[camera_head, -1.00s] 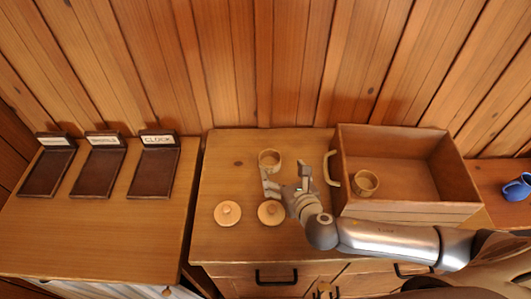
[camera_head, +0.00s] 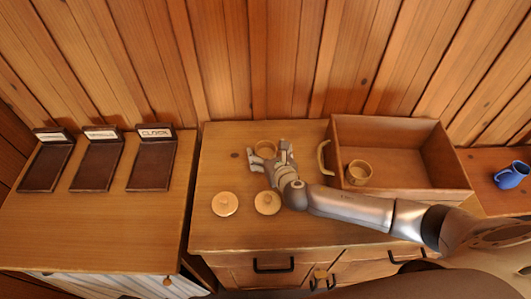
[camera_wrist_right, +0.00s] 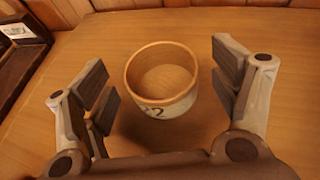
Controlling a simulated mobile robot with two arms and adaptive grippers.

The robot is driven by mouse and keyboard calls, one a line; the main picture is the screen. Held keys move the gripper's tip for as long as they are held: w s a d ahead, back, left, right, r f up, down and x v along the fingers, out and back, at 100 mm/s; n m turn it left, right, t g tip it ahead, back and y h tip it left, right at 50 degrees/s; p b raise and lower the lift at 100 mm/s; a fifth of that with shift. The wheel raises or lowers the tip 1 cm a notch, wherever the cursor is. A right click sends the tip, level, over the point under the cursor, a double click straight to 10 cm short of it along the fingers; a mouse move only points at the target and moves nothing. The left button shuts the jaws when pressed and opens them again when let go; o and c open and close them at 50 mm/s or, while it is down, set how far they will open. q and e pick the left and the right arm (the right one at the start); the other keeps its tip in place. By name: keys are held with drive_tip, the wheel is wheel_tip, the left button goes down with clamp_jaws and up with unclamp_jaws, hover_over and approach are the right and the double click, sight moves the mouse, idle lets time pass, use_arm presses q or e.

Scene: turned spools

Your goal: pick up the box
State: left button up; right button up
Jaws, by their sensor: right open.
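A small round open wooden box (camera_head: 265,148) stands upright on the wooden cabinet top. In the right wrist view this box (camera_wrist_right: 162,80) shows a pale lower band with a dark "2" on it, and it looks empty. My right gripper (camera_head: 269,155) is open, with its fingers reaching to either side of the box. In the right wrist view the right gripper (camera_wrist_right: 162,84) has one finger pad to the left and one to the right of the box, with a gap on both sides. My left gripper is not in view.
Two round knobbed lids (camera_head: 225,203) (camera_head: 267,202) lie on the near side. A wooden crate (camera_head: 447,162) stands at the right with another round box (camera_head: 358,172) in it. Dark labelled trays (camera_head: 98,164) lie on the left cabinet. A blue mug (camera_head: 511,175) stands far right.

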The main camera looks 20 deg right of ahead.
drive_tip(key=c, duration=0.9)
